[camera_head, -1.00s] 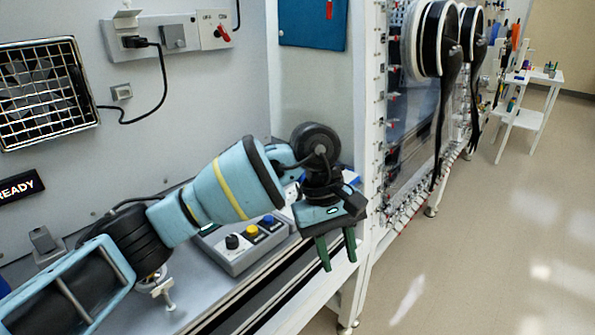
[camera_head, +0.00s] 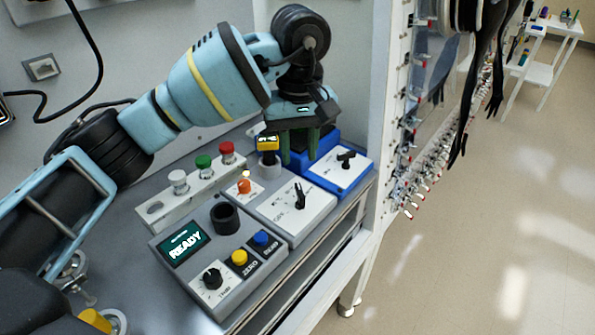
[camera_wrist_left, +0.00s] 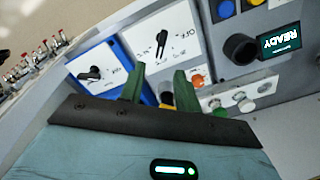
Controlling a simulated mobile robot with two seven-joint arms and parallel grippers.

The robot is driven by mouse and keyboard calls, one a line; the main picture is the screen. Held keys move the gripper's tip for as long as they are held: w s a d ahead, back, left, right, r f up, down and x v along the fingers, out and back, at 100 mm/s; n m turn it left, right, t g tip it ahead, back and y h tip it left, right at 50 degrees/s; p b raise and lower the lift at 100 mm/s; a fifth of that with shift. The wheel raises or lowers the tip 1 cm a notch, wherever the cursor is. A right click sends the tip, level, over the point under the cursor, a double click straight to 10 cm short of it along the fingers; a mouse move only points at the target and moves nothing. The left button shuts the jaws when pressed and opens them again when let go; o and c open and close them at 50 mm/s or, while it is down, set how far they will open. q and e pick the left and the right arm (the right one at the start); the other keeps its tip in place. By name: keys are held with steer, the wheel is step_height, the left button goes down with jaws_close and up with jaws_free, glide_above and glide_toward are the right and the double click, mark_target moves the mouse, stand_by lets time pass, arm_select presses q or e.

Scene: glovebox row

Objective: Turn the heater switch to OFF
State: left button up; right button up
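One, a black lever knob (camera_head: 300,195) on a grey box with a white plate (camera_head: 283,207), shows in the left wrist view (camera_wrist_left: 161,42) beside lettering that looks like OFF. The other, a black knob (camera_head: 346,159), sits on a white plate on a blue box (camera_head: 322,147); it also shows in the left wrist view (camera_wrist_left: 90,74). My left gripper (camera_head: 299,160) points down over the back of these boxes, its green fingers apart and empty (camera_wrist_left: 160,70). My right gripper is not seen.
A grey READY box (camera_head: 183,243) with a black knob and yellow and blue buttons stands in front. Behind it a strip (camera_head: 190,199) carries white, green and red buttons. An orange button (camera_head: 244,186) and yellow-topped part (camera_head: 267,143) are near the fingers. A white frame post (camera_head: 384,110) rises at right.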

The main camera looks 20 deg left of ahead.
mark_target(299, 187)
arm_select(q)
steer(key=shift+s+f, duration=0.2)
step_height(299, 187, down, 7)
steer(key=shift+f, duration=0.15)
steer(key=shift+c, duration=0.2)
steer(key=shift+w, duration=0.1)
jaws_close()
